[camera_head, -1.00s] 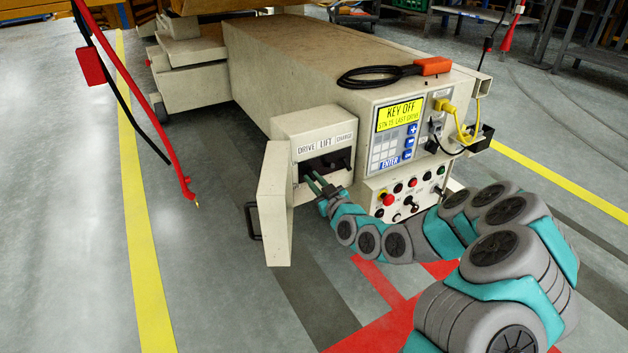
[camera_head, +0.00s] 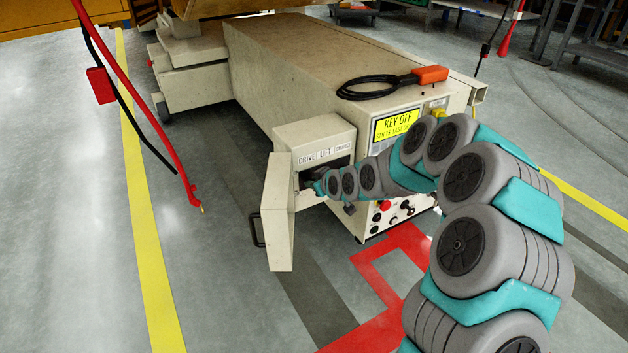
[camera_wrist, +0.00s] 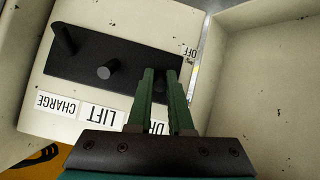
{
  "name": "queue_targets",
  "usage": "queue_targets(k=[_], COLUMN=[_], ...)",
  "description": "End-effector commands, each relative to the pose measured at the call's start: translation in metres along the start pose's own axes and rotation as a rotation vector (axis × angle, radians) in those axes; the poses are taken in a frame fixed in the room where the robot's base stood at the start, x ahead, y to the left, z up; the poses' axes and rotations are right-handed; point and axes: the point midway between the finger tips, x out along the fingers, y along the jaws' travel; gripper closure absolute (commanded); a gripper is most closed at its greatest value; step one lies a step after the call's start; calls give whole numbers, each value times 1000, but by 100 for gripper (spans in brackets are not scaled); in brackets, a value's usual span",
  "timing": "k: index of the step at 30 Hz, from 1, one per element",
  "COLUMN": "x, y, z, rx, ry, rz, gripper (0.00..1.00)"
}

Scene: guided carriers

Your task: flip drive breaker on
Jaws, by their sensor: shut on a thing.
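The breaker box (camera_head: 318,133) is on the carrier's near end, with its door (camera_head: 278,212) swung open. DRIVE, LIFT and CHARGE labels (camera_head: 324,154) run above the opening. In the wrist view the black breaker plate (camera_wrist: 90,72) appears upside down, with the LIFT lever (camera_wrist: 108,69) and the CHARGE lever (camera_wrist: 64,40) clear of my fingers. My gripper (camera_wrist: 167,76) is at the DRIVE position, shut on the drive breaker lever, which the fingers mostly hide. An OFF mark (camera_wrist: 193,52) shows beside it. In the head view my gripper (camera_head: 317,184) is inside the opening.
The display (camera_head: 396,124) reads KEY OFF; my arm covers much of that panel. A red button (camera_head: 385,205) and small knobs sit below. The floor left of the door is open.

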Motion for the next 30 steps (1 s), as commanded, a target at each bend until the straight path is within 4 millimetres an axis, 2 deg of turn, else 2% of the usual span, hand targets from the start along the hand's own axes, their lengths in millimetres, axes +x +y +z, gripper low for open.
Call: queue_targets(k=[19, 20, 21, 27, 30], x=[0, 0, 0, 0, 0], y=[1, 1, 1, 1, 1], z=[-2, -2, -2, -2, -2], rx=[-2, -2, -2, -2, -2], ry=[-57, -57, -57, -57, -57], rz=[-11, -11, -11, -11, -11], gripper=[100, 79, 75, 52, 52])
